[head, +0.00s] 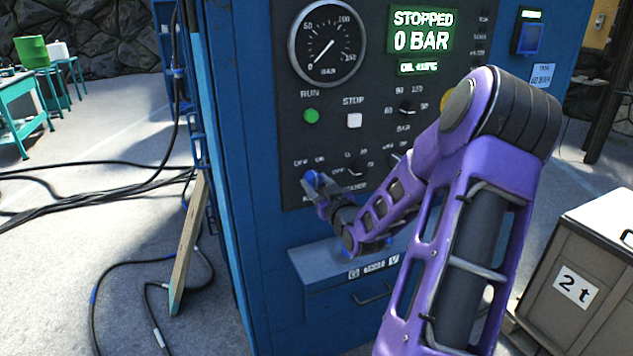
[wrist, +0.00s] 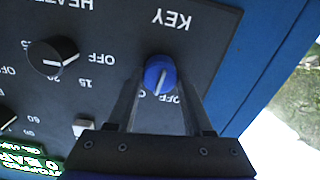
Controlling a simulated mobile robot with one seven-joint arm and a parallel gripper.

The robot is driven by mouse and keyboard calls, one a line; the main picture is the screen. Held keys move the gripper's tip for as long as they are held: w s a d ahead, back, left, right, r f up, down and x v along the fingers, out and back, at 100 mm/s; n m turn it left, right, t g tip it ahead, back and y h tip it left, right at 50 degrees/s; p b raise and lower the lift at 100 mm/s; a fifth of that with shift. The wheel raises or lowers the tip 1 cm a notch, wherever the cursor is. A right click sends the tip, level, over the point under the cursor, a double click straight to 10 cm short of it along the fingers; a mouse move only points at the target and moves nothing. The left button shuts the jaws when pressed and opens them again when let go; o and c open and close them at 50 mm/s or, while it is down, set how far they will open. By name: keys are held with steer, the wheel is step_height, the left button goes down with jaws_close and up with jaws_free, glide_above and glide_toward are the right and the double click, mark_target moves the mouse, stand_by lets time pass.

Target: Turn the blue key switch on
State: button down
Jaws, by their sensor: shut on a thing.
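The blue key switch (head: 310,178) is a round knob at the lower left of the dark control panel, under OFF and ON marks. In the wrist view the blue knob (wrist: 160,74) sits below the word KEY, which appears upside down, and it carries a pale pointer line. My gripper (head: 316,186) reaches the knob from the lower right. In the wrist view my gripper (wrist: 160,88) has one finger on each side of the knob and is shut on it. Part of the OFF and ON marking is hidden by the fingers.
A black heater knob (wrist: 52,56) is beside the key switch. A green RUN button (head: 311,116), a white STOP button (head: 354,120) and a pressure gauge (head: 327,43) are higher on the panel. The display (head: 422,30) reads STOPPED, 0 BAR. A shelf (head: 318,262) juts out below.

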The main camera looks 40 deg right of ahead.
steer(key=shift+d+r+m+p, duration=0.1)
steer(key=shift+m+p, duration=0.45)
steer(key=shift+m, duration=1.75)
steer(key=shift+c, duration=1.5)
jaws_free()
